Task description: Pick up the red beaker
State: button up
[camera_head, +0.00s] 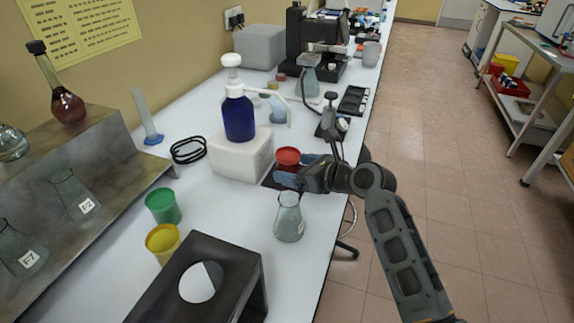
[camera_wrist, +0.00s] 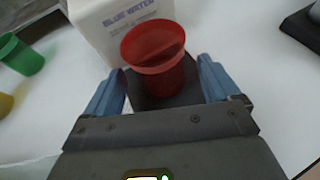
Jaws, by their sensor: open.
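The red beaker (camera_head: 288,158) stands upright on a dark pad beside the white box, near the right edge of the bench. In the wrist view the red beaker (camera_wrist: 155,50) lies ahead of and between the two blue fingers. My gripper (camera_head: 296,172) is open around the near side of the beaker, one finger on each side. In the wrist view my gripper (camera_wrist: 163,82) shows gaps between each finger and the beaker. The beaker's lower part is partly hidden by my gripper in the head view.
The white box (camera_head: 240,155) with a blue pump bottle (camera_head: 238,115) stands close behind the beaker. A glass flask (camera_head: 289,217) stands in front of it. Green (camera_head: 163,206) and yellow (camera_head: 163,242) beakers and a black stand (camera_head: 215,270) are at the left and front.

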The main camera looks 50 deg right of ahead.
jog(key=shift+x, duration=1.25)
jog(key=shift+c, duration=0.4)
jog(key=c, duration=1.1)
jog(key=shift+r, duration=0.25)
